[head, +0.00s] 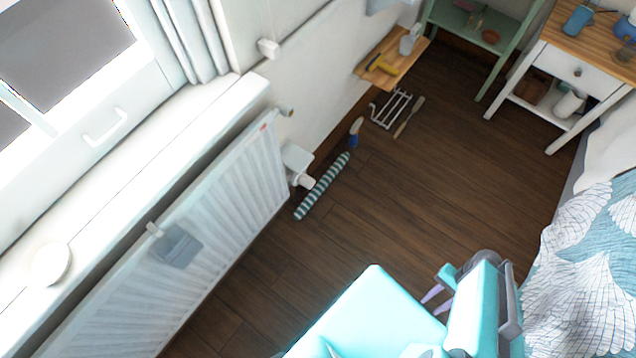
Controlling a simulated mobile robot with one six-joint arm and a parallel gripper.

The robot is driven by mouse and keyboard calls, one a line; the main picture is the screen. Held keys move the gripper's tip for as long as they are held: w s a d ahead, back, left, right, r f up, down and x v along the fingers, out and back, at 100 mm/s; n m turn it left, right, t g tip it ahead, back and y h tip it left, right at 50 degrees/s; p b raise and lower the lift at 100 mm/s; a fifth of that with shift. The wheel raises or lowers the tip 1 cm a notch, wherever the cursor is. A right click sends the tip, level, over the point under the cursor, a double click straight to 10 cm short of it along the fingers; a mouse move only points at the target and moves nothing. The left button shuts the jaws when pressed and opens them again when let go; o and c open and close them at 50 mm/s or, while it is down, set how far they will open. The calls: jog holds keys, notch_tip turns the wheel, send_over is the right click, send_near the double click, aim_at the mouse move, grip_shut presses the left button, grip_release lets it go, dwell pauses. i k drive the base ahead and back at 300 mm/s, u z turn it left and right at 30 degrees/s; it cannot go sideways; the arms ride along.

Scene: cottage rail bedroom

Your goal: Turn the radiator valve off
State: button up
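The white ribbed radiator (215,215) hangs on the wall under the window sill, at the left. A small beige-grey knob (286,111) sticks out by its upper far corner and looks like the valve. A white box with a round stub (307,182) sits lower at that same end; I cannot tell whether it belongs to the valve. The knob's setting is too small to read. My gripper (432,304) is at the lower middle right, well apart from the radiator. Its two purple fingers look spread with nothing between them, partly hidden by my arm.
A striped roll (322,186) lies on the floor beside the radiator's far end. A blue-handled object (355,132), a white rack (390,108) and a wooden-handled tool (409,117) lie beyond. The bed (590,250) bounds the right. The middle floor is clear.

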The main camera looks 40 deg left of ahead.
aim_at(305, 180)
jog(key=z, duration=0.05)
jog(key=k, duration=0.3)
jog(key=u, duration=4.4)
jog(key=i, duration=0.15)
jog(key=z, duration=1.6)
jog(key=i, duration=0.35)
